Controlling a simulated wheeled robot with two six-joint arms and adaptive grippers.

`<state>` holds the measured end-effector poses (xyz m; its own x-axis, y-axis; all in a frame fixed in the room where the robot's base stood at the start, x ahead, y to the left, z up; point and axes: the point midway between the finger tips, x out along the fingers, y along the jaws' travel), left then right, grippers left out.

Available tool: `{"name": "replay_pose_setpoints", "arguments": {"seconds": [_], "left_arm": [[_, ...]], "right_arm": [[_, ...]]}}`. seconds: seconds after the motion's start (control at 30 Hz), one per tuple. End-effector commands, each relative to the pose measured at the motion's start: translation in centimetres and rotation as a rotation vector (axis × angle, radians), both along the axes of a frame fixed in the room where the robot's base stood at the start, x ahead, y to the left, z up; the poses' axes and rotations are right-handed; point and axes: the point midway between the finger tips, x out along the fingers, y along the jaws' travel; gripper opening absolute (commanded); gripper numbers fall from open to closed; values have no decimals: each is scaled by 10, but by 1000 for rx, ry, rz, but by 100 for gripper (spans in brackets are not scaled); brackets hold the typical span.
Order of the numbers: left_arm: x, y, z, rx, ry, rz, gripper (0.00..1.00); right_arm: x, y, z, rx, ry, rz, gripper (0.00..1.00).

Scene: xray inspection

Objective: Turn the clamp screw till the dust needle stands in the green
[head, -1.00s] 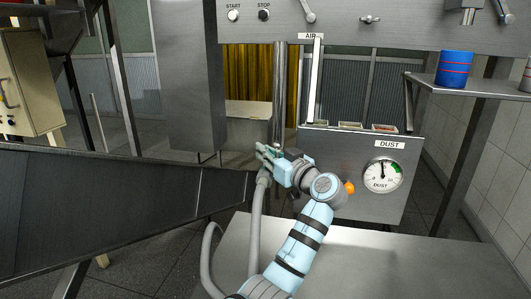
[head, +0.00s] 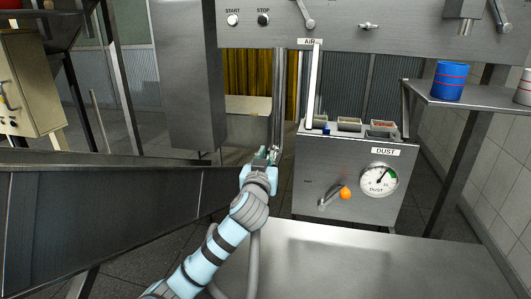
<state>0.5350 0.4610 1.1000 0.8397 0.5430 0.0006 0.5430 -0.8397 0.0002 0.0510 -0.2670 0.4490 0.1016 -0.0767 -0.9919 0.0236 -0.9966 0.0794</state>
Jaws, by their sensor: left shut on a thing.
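The dust gauge (head: 379,180) is a white round dial on the grey panel at the right, under a DUST label. Its black needle points up and to the right, close to the green patch at the dial's right side; whether it is inside the green is too small to tell. My left gripper (head: 267,154) is shut at the grey hose beside the upright metal pipe (head: 278,100). The clamp screw cannot be made out; the fingers and wrist cover what they hold. My right gripper is not in view.
A lever with an orange knob (head: 345,194) is on the panel (head: 310,170), left of the gauge. A bare steel table (head: 340,260) lies in front. A dark sloping chute (head: 100,220) fills the left. A blue drum (head: 449,80) stands on the right shelf.

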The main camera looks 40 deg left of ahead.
Motion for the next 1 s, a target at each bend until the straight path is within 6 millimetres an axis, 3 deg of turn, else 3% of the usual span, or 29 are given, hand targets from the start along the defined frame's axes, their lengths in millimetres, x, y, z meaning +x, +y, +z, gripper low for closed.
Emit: {"name": "replay_pose_setpoints", "arguments": {"seconds": [0.43, 1.0], "left_arm": [[0, -1, -1, -5, -1, -265, 0], [1, -2, -3, -11, 0, -310, 0]], "right_arm": [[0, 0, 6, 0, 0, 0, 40], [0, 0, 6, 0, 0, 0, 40]]}}
